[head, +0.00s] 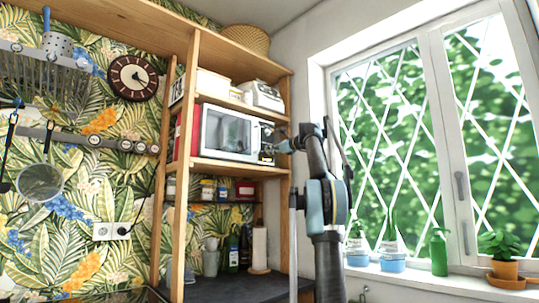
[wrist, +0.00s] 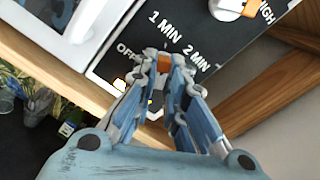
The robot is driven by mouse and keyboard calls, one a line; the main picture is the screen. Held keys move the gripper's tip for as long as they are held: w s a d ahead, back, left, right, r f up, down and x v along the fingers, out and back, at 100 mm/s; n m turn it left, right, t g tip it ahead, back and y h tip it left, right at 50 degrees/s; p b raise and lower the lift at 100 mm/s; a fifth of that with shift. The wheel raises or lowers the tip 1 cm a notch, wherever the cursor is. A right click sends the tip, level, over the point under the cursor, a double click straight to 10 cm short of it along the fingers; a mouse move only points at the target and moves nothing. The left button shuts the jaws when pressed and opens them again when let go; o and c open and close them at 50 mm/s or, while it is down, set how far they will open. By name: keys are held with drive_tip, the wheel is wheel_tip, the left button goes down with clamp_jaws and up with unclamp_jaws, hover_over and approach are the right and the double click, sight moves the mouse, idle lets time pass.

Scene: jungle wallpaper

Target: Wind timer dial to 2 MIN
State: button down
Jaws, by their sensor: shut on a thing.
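The white microwave (head: 205,130) sits on a wooden shelf, with its black control panel at its right side. In the wrist view the panel (wrist: 125,50) carries the labels OFF, 1 MIN and 2 MIN around the timer dial (wrist: 163,63). My gripper (wrist: 164,58) is shut on this dial, with a fingertip on each side. Only an orange part of the dial shows between the fingers; the rest is hidden, so its exact setting cannot be told. In the head view my gripper (head: 283,146) is at the panel.
A second white knob (wrist: 232,5) with an orange mark, near a label ending in HIGH, sits above. A wooden shelf post (head: 292,210) stands close by the panel. The window sill at right holds a green bottle (head: 438,252) and a potted plant (head: 503,268).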

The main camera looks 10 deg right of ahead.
drive_tip(key=shift+a+f+m, duration=0.1)
drive_tip(key=shift+a+m, duration=0.05)
drive_tip(key=shift+m, duration=0.65)
drive_tip(key=m, duration=0.4)
drive_tip(key=shift+m, duration=0.4)
drive_tip(key=m, duration=0.4)
drive_tip(key=shift+m, duration=0.3)
